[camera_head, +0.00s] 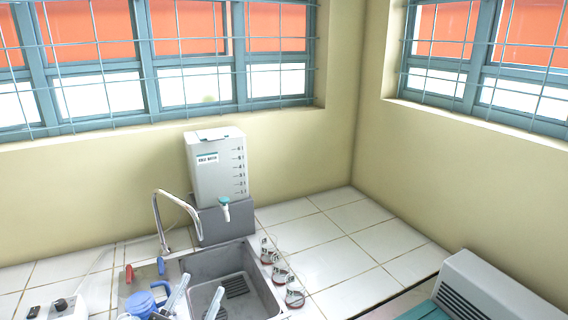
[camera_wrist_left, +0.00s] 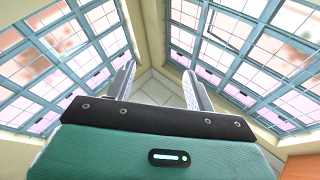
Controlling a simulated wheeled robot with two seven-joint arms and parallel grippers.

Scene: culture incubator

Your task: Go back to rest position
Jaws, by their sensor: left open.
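My left gripper (camera_head: 202,284) is at the bottom of the head view, over the left part of the sink. Its two pale fingers stand apart, pointing up and away, with nothing between them. In the left wrist view the same gripper (camera_wrist_left: 158,68) shows its two fingers spread and empty, with the room's corner and windows beyond. My right gripper is in neither view.
A sink (camera_head: 262,278) with a curved tap (camera_head: 157,215) is set in the white tiled counter (camera_head: 345,255). A white water tank (camera_head: 216,170) stands behind it. Several small glass vessels (camera_head: 282,274) line its right side. A vented white box (camera_head: 490,290) is at right.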

